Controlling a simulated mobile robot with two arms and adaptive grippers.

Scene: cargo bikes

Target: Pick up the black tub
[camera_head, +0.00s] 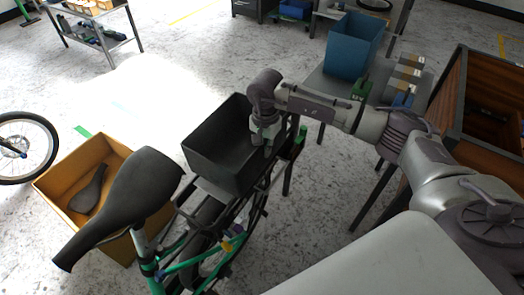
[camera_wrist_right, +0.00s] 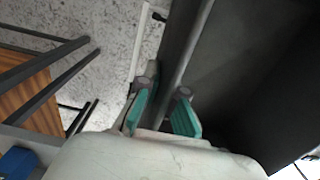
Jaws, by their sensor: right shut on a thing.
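The black tub (camera_head: 215,150) is an open-topped dark box that sits on the rear rack of a green cargo bike (camera_head: 185,268), in the middle of the head view. My right gripper (camera_head: 264,138) reaches in from the right and is shut on the tub's near right wall. In the right wrist view, the green-padded fingers (camera_wrist_right: 163,118) stand on either side of the tub's rim (camera_wrist_right: 190,65), and the tub's dark inside fills the right part. The head view does not show my left gripper.
A bike saddle (camera_head: 128,200) stands left of the tub. A cardboard box (camera_head: 62,178) holding another saddle is on the floor at left. A table with a blue bin (camera_head: 352,48) and small boxes stands behind my right arm. A wooden crate (camera_head: 485,90) is at right.

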